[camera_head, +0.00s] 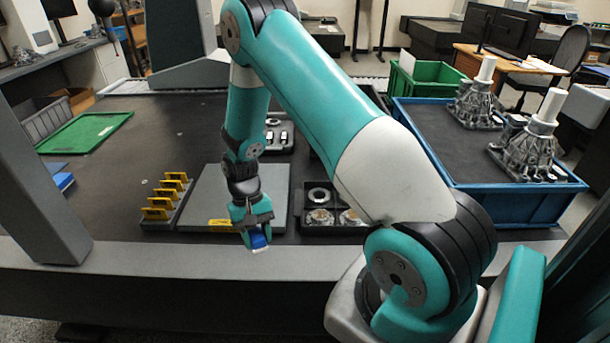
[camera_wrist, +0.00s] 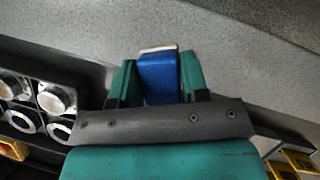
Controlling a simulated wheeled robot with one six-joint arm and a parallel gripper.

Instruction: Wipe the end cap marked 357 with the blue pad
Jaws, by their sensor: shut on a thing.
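My gripper (camera_head: 257,229) is shut on the blue pad (camera_head: 259,241), which has a pale face at its outer end. In the head view it hangs at the front edge of the dark table, in front of the grey plate. In the wrist view the pad (camera_wrist: 158,75) sits between the teal fingers, with the grey table edge behind it. Round metal end caps (camera_head: 319,216) sit in a black tray to the right of my gripper. They also show in the wrist view (camera_wrist: 55,99) at left, apart from the pad. I cannot read any number on them.
A grey plate (camera_head: 205,195) with a yellow label lies behind my gripper. A rack of yellow-handled pieces (camera_head: 160,207) stands to its left. A blue crate (camera_head: 505,205) with metal housings is at right. A green tray (camera_head: 86,130) lies at far left. The left table middle is clear.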

